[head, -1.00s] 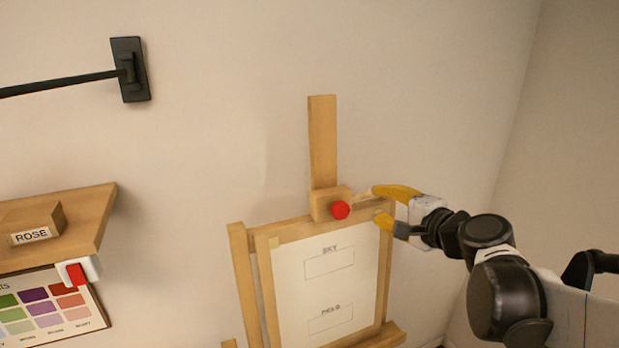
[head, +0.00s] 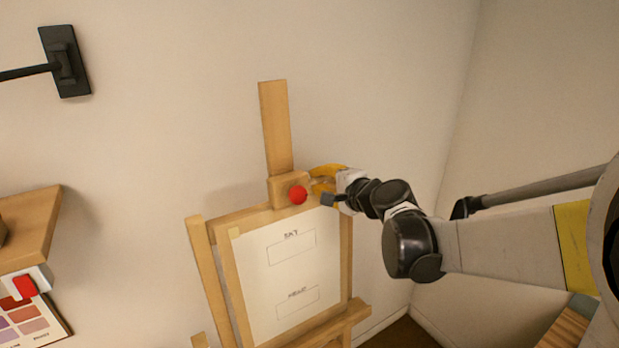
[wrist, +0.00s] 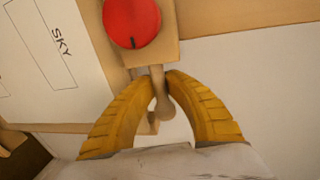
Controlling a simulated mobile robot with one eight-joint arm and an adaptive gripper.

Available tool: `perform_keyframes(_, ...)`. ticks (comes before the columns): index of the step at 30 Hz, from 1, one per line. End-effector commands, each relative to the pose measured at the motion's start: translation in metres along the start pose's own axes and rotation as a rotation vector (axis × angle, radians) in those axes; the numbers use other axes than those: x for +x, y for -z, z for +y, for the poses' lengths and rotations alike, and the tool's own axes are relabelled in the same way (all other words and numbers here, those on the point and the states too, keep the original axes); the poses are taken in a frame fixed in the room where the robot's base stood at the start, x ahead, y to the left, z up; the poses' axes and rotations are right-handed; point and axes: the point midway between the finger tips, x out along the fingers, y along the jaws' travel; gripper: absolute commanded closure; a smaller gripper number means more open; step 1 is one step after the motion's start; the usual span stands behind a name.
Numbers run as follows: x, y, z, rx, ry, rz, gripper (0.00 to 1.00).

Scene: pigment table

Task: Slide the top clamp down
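The top clamp (head: 280,190) is a wooden block on the easel's upright mast (head: 275,125), with a red round knob (head: 299,195) on its front. It sits at the top edge of the easel's board, and I cannot tell whether it touches the paper (head: 285,285). In the wrist view a short wooden peg (wrist: 165,104) with a rounded end sticks out from the clamp's side, below the red knob (wrist: 131,20). My gripper (head: 312,181) has its yellow fingers on both sides of this peg. In the wrist view its fingertips (wrist: 159,79) are closed against it.
A black wall bracket (head: 65,62) is at the upper left. The wall around the mast is clear.

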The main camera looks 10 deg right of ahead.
Motion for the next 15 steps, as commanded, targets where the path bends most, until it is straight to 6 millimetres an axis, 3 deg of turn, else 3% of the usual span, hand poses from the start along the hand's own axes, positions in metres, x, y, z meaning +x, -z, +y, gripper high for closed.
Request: perform_keyframes(15, 0.001, 0.0, 0.009, 0.0, 0.0, 0.0, 1.0)
